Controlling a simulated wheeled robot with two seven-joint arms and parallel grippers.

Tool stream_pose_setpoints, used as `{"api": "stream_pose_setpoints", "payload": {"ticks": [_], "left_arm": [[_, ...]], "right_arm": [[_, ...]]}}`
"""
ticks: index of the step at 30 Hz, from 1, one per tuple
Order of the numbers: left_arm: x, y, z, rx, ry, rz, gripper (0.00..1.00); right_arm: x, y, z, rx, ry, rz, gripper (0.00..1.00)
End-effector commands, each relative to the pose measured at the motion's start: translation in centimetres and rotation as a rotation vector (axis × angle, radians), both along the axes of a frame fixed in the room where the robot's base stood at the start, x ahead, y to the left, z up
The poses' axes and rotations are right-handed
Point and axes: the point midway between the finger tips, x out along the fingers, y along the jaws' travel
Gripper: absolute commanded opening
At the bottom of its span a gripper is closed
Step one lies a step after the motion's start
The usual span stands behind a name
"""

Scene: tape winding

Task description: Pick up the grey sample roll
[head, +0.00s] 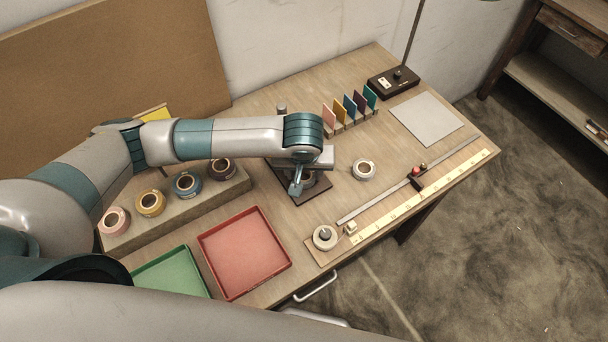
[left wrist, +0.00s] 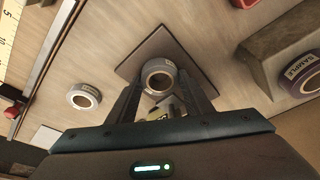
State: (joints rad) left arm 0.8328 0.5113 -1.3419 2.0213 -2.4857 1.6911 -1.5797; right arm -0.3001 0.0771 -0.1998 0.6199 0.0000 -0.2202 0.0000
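A light grey roll with a brown core (left wrist: 159,78) sits over a dark square plate (left wrist: 192,58) in the left wrist view, with marks on its rim that I cannot read. My left gripper (left wrist: 161,82) is open, its two fingers apart on either side of this roll; I cannot tell whether they touch it. In the head view the left gripper (head: 297,188) is above the dark plate (head: 318,193) and hides most of what is there. A second pale roll (head: 364,169) lies on the bare table to the right; it also shows in the left wrist view (left wrist: 83,96). My right gripper is not in view.
Pink (head: 115,221), yellow (head: 150,203), blue (head: 187,184) and dark (head: 222,169) rolls stand on a block at left. Red (head: 246,293) and green (head: 172,274) trays are in front. A ruler strip (head: 430,190) runs along the right edge. Colour cards (head: 350,106) stand behind.

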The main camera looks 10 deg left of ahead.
Motion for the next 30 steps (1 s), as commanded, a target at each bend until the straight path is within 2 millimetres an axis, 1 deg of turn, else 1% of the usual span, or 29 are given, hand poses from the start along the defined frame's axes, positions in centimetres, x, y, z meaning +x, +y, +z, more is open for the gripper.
{"api": "stream_pose_setpoints", "payload": {"ticks": [11, 17, 20, 23, 30], "left_arm": [[0.0, -0.1, 0.1, -0.001, 0.000, 0.000, 0.25], [-0.5, -0.7, 0.7, -0.002, -0.002, -0.002, 0.25], [-1.2, -1.4, 1.5, -0.002, -0.004, -0.004, 0.25], [-2.2, -2.5, 2.2, -0.003, -0.002, -0.005, 0.25], [-5.5, -5.8, 4.5, -0.004, -0.003, -0.007, 0.25]], "right_arm": [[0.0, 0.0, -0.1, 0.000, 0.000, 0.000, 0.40], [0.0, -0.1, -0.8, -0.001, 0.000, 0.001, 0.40], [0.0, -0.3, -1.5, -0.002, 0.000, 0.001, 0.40], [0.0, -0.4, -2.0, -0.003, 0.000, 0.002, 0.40], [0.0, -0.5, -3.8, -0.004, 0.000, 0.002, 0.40]]}}
